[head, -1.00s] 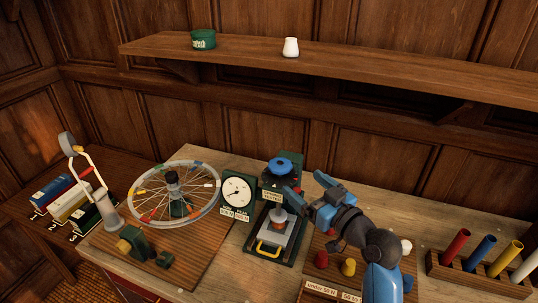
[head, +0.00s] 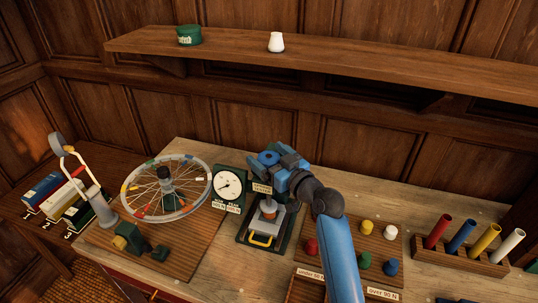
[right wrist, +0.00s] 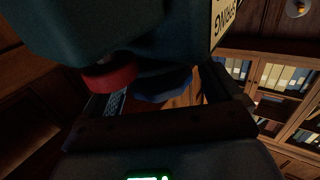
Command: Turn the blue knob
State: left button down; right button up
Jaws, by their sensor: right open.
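The blue knob (head: 267,158) sits on top of the dark green spring tester (head: 285,225), beside the round white dial (head: 229,184). My right gripper (head: 279,161) is open at the knob's right side and partly covers it. In the head view I cannot tell whether the fingers touch the knob. In the right wrist view a dark blue rounded shape (right wrist: 163,87), which looks like the knob, shows just beyond the gripper's dark edge. My left gripper is not in view.
A spoked wheel (head: 192,158) stands left of the tester. Coloured knobs (head: 311,246) sit on a board at its right, partly behind my right arm. A rack (head: 455,258) of coloured tubes stands further right. A shelf (head: 350,62) runs above at the back.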

jog(key=shift+w+a, duration=0.1)
jog(key=shift+c, duration=1)
jog(key=c, duration=0.8)
jog(key=shift+o, duration=0.2)
